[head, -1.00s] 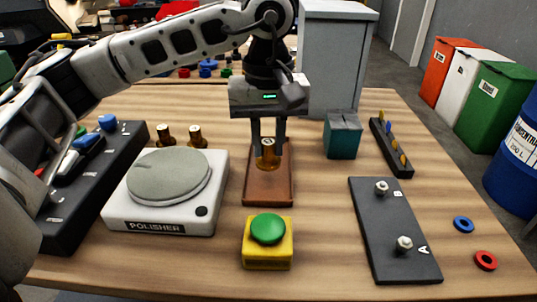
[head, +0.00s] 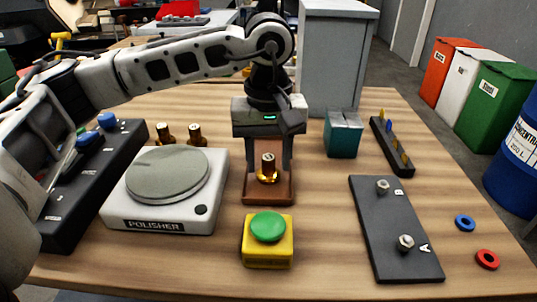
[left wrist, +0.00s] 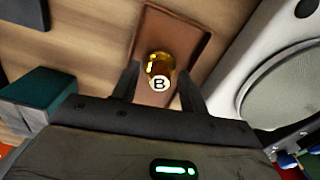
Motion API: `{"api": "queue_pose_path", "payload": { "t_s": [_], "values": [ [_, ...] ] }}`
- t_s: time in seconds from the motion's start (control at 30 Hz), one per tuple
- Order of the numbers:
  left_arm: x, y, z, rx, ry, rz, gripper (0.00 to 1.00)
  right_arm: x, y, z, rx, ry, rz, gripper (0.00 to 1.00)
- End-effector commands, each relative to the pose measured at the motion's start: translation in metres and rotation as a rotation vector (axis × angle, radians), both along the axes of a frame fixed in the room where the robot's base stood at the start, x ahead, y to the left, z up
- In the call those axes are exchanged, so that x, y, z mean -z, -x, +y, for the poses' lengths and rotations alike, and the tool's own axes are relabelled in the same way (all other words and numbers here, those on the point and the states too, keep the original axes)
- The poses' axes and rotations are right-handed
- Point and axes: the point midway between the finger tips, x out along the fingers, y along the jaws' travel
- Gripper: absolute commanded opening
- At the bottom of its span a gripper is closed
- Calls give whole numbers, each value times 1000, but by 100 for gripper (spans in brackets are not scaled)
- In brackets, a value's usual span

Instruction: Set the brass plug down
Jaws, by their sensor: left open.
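A brass plug (head: 268,168) stands upright on a brown tray (head: 268,193) in the middle of the table. In the left wrist view the plug (left wrist: 160,70) shows a white top marked B, and the tray (left wrist: 183,27) lies under it. My left gripper (head: 267,160) is open just behind the plug, pointing down. In the left wrist view its two fingers are spread to either side, apart from the plug. Two more brass plugs (head: 180,134) stand behind the polisher (head: 157,213). My right gripper is not in view.
A yellow box with a green button (head: 268,228) stands in front of the tray. A teal block (head: 342,135), a dark plate with two bolts (head: 390,225), and blue and red rings (head: 487,259) are to the right. A grey cabinet (head: 335,60) stands behind.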

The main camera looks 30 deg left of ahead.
Motion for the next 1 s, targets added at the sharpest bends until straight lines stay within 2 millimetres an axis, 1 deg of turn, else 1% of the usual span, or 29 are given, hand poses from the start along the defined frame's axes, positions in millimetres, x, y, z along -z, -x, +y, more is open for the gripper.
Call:
{"api": "queue_pose_path", "payload": {
  "t_s": [0.1,0.17,0.27,0.5,0.63,0.7,0.8,1.0],
  "values": [
    [-8,0,0,0,-1,-1,44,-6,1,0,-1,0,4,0],
    [-13,-1,0,0,1,-2,44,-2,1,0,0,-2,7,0],
    [-31,-1,0,-1,1,-4,44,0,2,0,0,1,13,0],
    [-85,-1,-1,0,2,-5,44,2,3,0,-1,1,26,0],
    [-106,0,-1,0,1,-2,44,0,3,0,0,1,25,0],
    [-114,0,-1,0,1,-2,44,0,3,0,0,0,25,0],
    [-121,0,-1,1,0,0,44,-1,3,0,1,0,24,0],
    [-124,0,0,1,1,1,44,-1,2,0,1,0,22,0]
  ]
}}
